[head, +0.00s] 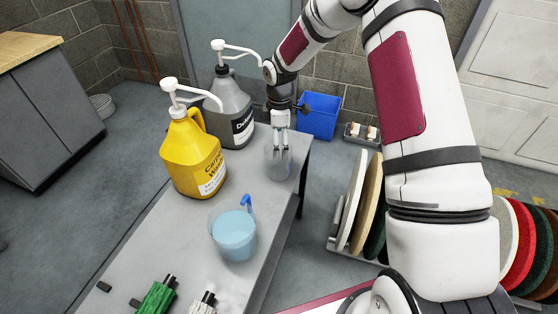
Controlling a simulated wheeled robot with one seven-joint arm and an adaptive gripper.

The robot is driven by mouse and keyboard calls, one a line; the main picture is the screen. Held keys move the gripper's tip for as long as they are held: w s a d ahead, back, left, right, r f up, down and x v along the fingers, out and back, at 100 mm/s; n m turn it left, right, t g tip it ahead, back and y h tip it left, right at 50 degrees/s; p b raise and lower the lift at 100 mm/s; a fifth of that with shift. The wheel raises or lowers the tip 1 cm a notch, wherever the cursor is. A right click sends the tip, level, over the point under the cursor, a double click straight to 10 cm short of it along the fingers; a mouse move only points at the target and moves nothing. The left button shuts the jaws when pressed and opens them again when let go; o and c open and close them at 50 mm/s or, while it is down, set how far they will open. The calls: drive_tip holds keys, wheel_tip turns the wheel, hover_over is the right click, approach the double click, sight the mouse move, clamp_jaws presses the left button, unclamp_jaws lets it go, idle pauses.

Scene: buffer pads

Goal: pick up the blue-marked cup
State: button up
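A small clear cup (270,168) stands near the far right end of the grey bench. No blue mark on it can be made out at this size. My gripper (281,147) points down at this cup, and its fingers overlap the cup's upper part in the picture. I cannot tell whether the fingers are inside, around or just behind the rim, nor whether they are closed on it. A larger clear container (233,243) with blue liquid stands nearer on the bench, with a blue hooked piece (246,203) at its rim.
The grey bench (150,243) also holds a yellow pump jug (190,158), a grey pump jug (232,105), and green (157,297) and white (202,304) items at the near end. A blue bin (320,117) and racked round pads (352,200) stand beyond its right edge.

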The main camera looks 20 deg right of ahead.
wheel_tip(320, 180, down, 8)
drive_tip(key=shift+s+a+f, duration=0.1)
drive_tip(key=shift+f, duration=0.15)
drive_tip(key=c, duration=1.1)
